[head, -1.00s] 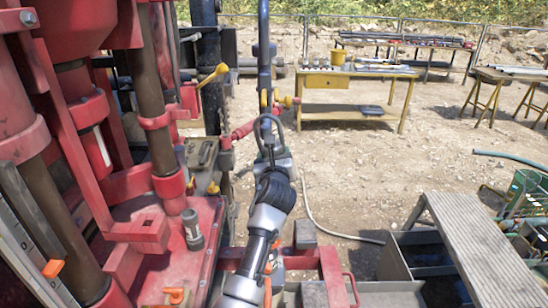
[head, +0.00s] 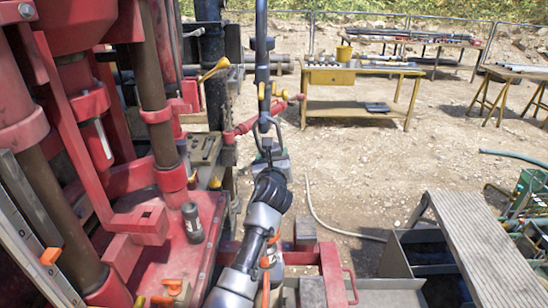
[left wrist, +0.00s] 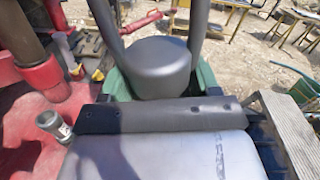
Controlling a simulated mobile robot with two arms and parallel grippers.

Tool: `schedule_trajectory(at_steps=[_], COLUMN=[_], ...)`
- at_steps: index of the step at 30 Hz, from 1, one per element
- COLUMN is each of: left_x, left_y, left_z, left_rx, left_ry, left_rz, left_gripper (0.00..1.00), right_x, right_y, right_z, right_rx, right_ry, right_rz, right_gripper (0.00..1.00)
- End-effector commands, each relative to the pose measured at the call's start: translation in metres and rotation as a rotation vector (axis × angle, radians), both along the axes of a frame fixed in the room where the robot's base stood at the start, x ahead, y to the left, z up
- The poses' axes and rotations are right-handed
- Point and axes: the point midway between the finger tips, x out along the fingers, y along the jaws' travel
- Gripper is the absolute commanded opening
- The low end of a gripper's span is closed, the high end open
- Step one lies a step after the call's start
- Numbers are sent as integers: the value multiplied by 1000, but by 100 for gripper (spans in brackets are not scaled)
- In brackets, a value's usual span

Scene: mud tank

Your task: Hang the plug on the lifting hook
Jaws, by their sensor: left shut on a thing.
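The plug (left wrist: 162,68) is a grey, round-topped body with two bars of its handle rising from it in the left wrist view. My left gripper (head: 274,160) is shut on the plug, with green pads on either side of it in the left wrist view. In the head view the lifting hook (head: 264,122) hangs at the foot of a dark vertical bar, below a yellow part. The plug's dark handle loop overlaps the hook there. I cannot tell whether the hook passes through the loop. The plug body is mostly hidden by my gripper. My right gripper is not in view.
The red rig (head: 160,250) fills the left side, with a dark cylinder (head: 191,222) on its deck. A yellow table (head: 360,72) stands at the back. A grey plank (head: 480,240) and open bins (head: 395,262) are at the right.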

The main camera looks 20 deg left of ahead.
Motion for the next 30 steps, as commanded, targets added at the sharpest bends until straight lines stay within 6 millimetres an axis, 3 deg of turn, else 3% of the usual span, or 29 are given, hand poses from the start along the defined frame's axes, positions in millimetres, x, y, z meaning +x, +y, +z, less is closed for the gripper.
schedule_trajectory(at_steps=[11, 12, 17, 30], left_x=[0, 0, 0, -7], left_y=[0, 0, -1, -2], left_z=[5, 5, 4, -3], left_rx=[1, 1, 1, 0], left_ry=[-11, -10, -7, 4], left_rz=[-2, -2, -1, 1], left_gripper=[0, 67, 91, 92], right_x=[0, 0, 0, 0], right_y=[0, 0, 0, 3], right_z=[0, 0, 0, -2], right_rx=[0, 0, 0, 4], right_ry=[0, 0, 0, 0], right_rz=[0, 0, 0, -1], right_gripper=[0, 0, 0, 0])
